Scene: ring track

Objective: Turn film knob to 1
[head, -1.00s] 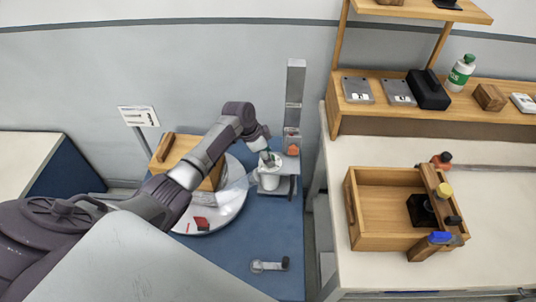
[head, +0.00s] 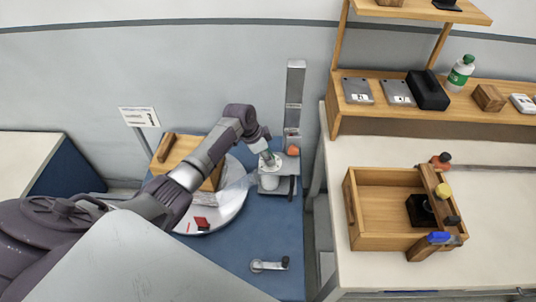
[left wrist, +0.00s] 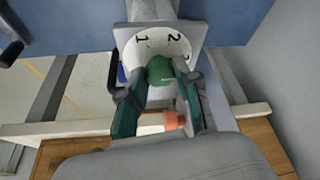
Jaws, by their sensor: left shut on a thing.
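A green knob (left wrist: 160,70) stands in the middle of a white dial (left wrist: 158,44) in the left wrist view. The dial carries the numbers 1, 2 and 3 along its far edge. In the head view the white dial (head: 270,168) sits on the stand at the back of the blue surface. My left gripper (left wrist: 160,88) is shut on the green knob, one finger on each side. In the head view my left gripper (head: 268,156) reaches down onto the dial and partly hides the knob. The knob's pointer cannot be made out. My right gripper is not in view.
A grey post with an orange part (head: 293,150) stands right behind the dial. A round white disc (head: 225,210) and a wooden block (head: 178,155) lie left of it. A small sign (head: 139,117) stands at the back left. A wooden tray (head: 375,243) is on the right counter.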

